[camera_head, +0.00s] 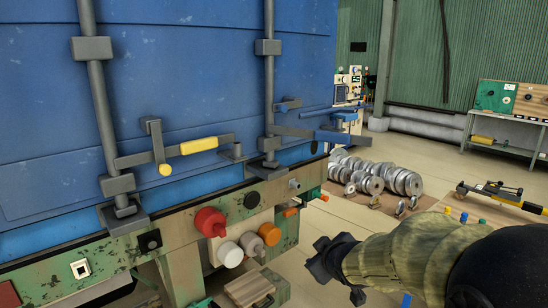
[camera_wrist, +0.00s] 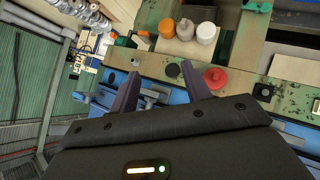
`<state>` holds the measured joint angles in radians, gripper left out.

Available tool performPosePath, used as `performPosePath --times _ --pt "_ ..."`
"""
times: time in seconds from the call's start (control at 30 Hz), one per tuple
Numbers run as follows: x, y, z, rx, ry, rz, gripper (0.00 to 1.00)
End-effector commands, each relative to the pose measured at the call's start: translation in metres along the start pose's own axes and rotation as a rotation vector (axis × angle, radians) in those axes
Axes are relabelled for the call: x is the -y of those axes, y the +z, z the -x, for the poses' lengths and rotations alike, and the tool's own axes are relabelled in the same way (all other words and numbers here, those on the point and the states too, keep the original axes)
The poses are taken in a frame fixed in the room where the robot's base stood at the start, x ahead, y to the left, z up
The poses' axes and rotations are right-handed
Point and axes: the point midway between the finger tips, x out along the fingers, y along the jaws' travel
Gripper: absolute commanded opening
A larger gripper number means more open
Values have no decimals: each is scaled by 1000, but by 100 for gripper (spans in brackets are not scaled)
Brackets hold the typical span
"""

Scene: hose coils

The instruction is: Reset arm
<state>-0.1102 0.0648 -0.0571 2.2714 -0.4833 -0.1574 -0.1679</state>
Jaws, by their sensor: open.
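My gripper (camera_head: 326,262) is at the lower right of the head view, at the end of my arm, which has a tan ribbed sleeve. It is to the right of the blue container (camera_head: 200,90) and its row of coloured caps. The wrist view shows my gripper (camera_wrist: 160,70) with its two dark fingers spread apart and nothing between them. The fingers point toward the container's green worn frame rail (camera_wrist: 150,64). I cannot tell the exact gap to the rail.
Red (camera_head: 210,221), white (camera_head: 230,254) and orange (camera_head: 270,234) caps stick out below the container. Latch levers with a yellow handle (camera_head: 199,145) stand out from its doors. Silver discs (camera_head: 375,176) lie on the floor behind. A workbench (camera_head: 508,122) stands at far right.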

Motion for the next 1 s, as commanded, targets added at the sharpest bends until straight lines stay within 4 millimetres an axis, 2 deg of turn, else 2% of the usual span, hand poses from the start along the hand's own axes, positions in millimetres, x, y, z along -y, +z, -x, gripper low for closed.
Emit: performPosePath --times 0.03,0.1,0.2,0.33,0.4,0.5,1.0 --pt "6 28 10 104 -17 -98 48" --pt "21 66 24 244 -41 -234 48" --pt "48 114 50 438 -77 -421 48" --pt "82 154 83 632 -117 -607 48" --pt "93 164 94 692 -130 -662 48" --pt "100 170 100 725 -138 -696 48" --pt "99 170 98 722 -137 -692 48"
